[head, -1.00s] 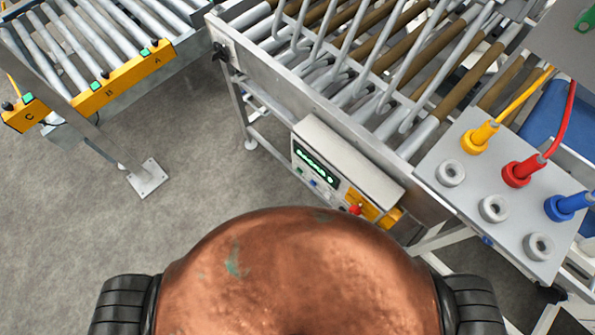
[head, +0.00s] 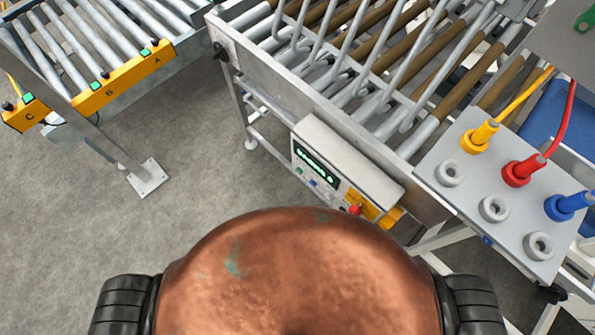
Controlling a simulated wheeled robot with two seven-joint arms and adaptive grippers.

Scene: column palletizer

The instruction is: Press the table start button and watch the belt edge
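A control box (head: 346,160) hangs on the side of the roller table (head: 300,92). It has a lit green display (head: 316,162), whose text is too small to read, and small coloured buttons (head: 313,183) below it. A red button (head: 355,210) sits on the yellow part at its lower right. Which one is the start button, I cannot tell. The belt edge cannot be made out for certain. Neither of my grippers is in view. My copper-coloured base fills the bottom middle, close to the control box.
A second roller conveyor (head: 90,40) with yellow button panels (head: 125,80) marked A, B and C stands at the left. A grey plate (head: 470,205) with yellow, red and blue plugs (head: 520,172) is at the right. Bare floor (head: 90,235) lies at the left.

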